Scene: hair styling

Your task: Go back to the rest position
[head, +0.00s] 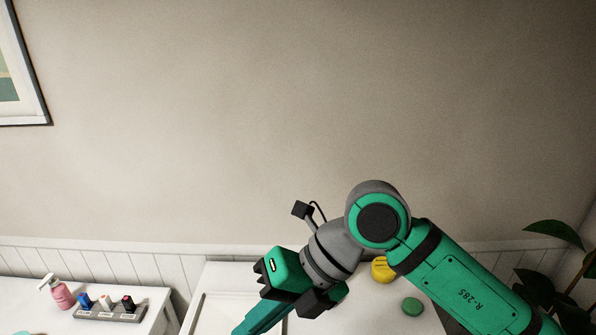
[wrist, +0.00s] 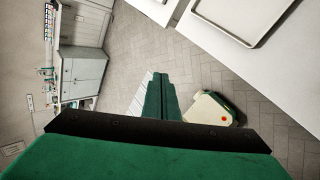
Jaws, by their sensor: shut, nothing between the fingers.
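My gripper (head: 262,316) is at the lower middle of the head view, in front of a white table. Its green fingers point down and left, and their tips run toward the bottom edge. In the wrist view the fingers of my gripper (wrist: 160,97) lie together above the grey tiled floor, with nothing between them. The gripper is shut and empty.
A white table (head: 225,275) holds a yellow item (head: 382,270) and a green round item (head: 412,307). A left counter carries a pink spray bottle (head: 60,291) and a grey rack (head: 110,314). A plant (head: 552,285) stands right. A grey cabinet (wrist: 85,75) shows in the wrist view.

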